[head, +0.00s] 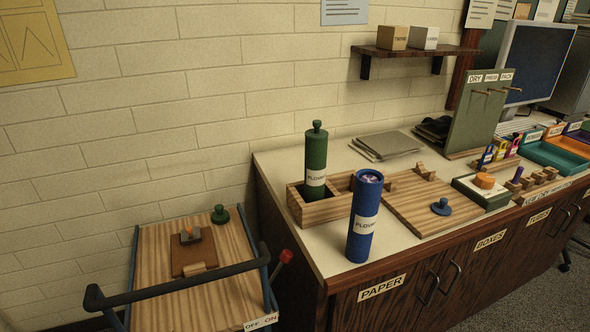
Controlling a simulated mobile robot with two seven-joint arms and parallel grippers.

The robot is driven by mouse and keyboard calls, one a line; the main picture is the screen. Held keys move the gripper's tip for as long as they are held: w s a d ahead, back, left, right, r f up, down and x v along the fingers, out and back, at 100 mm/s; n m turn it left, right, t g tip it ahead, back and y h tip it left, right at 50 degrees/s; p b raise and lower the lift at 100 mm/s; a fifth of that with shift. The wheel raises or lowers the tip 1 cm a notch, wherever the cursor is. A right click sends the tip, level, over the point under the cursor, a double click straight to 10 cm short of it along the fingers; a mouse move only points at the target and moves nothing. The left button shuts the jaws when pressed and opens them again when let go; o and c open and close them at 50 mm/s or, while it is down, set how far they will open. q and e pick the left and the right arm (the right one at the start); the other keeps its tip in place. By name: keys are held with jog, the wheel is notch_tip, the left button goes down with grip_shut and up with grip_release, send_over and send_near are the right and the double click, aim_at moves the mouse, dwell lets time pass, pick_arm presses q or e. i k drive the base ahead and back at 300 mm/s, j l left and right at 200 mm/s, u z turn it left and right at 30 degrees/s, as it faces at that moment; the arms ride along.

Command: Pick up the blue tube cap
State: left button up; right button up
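The blue tube cap (441,208), a flat disc with a small knob on top, lies on a wooden board (405,214) on the counter. The blue tube (362,228) with a white label stands upright at the counter's front left, left of the cap. Its top has no cap on it. Neither of my grippers is in view.
A capped green tube (316,165) stands in a wooden holder (331,209) behind the blue tube. A green cap (220,214) sits on the wooden cart (235,285) at the left. A green box (482,191) stands right of the blue cap.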

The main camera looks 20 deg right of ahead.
aim_at(441, 208)
jog(key=z, duration=1.6)
jog(key=i+l+u, duration=0.1)
jog(key=u, duration=0.25)
jog(key=i+l+u, duration=0.1)
jog(key=u, duration=0.3)
jog(key=i+l+u, duration=0.1)
jog(key=l, duration=0.25)
jog(key=i+l+u, duration=0.1)
jog(key=l, duration=0.3)
jog(key=i+l+u, duration=0.1)
jog(key=i+l, duration=0.15)
jog(key=l, duration=0.15)
jog(key=i+l+u, duration=0.1)
jog(key=l, duration=0.3)
jog(key=i+l+u, duration=0.15)
jog(key=l, duration=0.25)
